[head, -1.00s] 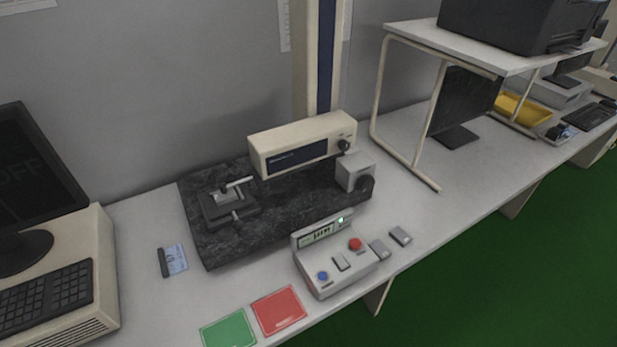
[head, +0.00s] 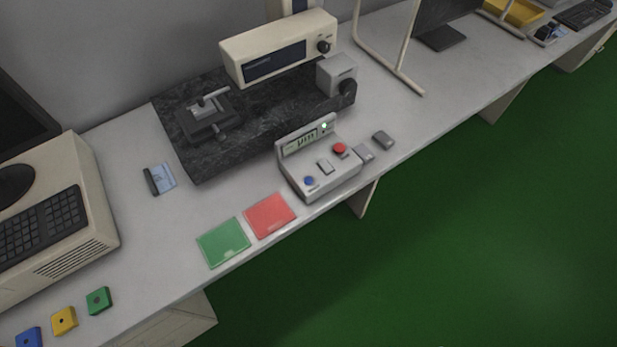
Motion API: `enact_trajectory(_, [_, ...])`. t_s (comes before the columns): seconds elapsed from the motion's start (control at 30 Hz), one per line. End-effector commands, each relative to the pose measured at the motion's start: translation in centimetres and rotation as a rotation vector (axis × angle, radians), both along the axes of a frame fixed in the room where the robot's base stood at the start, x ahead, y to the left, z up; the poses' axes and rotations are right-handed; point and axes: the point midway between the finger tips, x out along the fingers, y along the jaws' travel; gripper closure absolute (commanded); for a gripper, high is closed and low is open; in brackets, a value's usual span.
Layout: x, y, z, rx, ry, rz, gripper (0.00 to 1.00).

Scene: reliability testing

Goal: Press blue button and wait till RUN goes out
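A small light-grey control box (head: 322,183) stands near the front edge of the bench. Its blue button (head: 309,181) is at the front left of its top, with a grey key (head: 325,166) beside it and a red button (head: 339,148) at the right. A small display (head: 307,139) on the raised back panel shows dark characters too small to read surely. A lamp (head: 324,126) beside the display is lit, pale green-white. My gripper is not in view.
A dark stone base with a clamp and a cream instrument (head: 279,46) stands behind the box. Green (head: 223,242) and red (head: 269,216) mats lie left of it. Two small grey blocks sit at its right. Yellow, green and blue square pieces lie at lower left. Green floor is open in front.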

Motion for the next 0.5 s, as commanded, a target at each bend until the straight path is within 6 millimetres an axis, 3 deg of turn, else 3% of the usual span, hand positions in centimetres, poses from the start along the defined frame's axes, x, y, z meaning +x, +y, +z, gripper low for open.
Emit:
enact_trajectory(0.03, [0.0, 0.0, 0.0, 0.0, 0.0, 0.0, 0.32])
enact_trajectory(0.3, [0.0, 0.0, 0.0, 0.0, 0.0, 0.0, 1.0])
enact_trajectory(0.5, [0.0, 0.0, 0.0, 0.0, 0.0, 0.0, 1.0])
